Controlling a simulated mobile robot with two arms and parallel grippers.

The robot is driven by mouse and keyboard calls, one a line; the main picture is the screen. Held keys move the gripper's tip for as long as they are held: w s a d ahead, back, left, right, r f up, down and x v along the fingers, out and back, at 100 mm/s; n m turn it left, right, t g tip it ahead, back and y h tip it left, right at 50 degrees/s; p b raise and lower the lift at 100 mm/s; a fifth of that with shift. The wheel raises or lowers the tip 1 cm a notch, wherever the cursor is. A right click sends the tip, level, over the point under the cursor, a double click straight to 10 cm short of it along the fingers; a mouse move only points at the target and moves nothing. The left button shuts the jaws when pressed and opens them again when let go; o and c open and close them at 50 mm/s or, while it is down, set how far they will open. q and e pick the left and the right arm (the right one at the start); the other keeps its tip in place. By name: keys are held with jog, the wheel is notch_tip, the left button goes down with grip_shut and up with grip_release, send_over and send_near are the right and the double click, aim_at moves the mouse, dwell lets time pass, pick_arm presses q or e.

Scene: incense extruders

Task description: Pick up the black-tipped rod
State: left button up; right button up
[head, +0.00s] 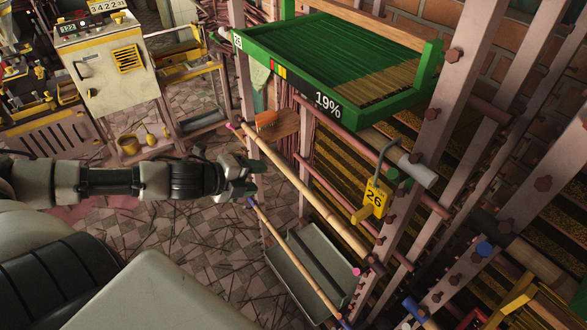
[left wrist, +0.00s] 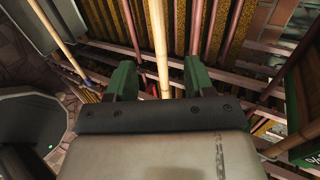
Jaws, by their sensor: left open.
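A long tan rod (head: 300,184) slopes down to the right in the head view. Its upper end is pink and its lower end is dark. A second tan rod (head: 292,258) with blue tips lies below it. My left gripper (head: 254,177) is open, its fingers close to the upper part of the first rod. In the left wrist view a tan rod (left wrist: 159,40) runs between the open green fingers (left wrist: 158,80), with gaps on both sides. Its near end is hidden behind the gripper body. The blue-tipped rod (left wrist: 52,35) is at left there. My right gripper is not seen.
A green tray (head: 330,60) marked 19% sits on the pink metal rack (head: 460,75) above the rod. A grey bin (head: 325,250) is below. A beige machine (head: 105,75) stands at upper left. Tiled floor is open at left.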

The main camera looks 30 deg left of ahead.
aim_at(290, 178)
pick_arm(q)
jog(key=x, duration=0.6)
jog(key=p+x, duration=0.1)
jog(key=x, duration=0.3)
jog(key=shift+w+d+f, duration=0.1)
jog(key=shift+f, duration=0.15)
jog(key=shift+c, duration=0.6)
grip_shut()
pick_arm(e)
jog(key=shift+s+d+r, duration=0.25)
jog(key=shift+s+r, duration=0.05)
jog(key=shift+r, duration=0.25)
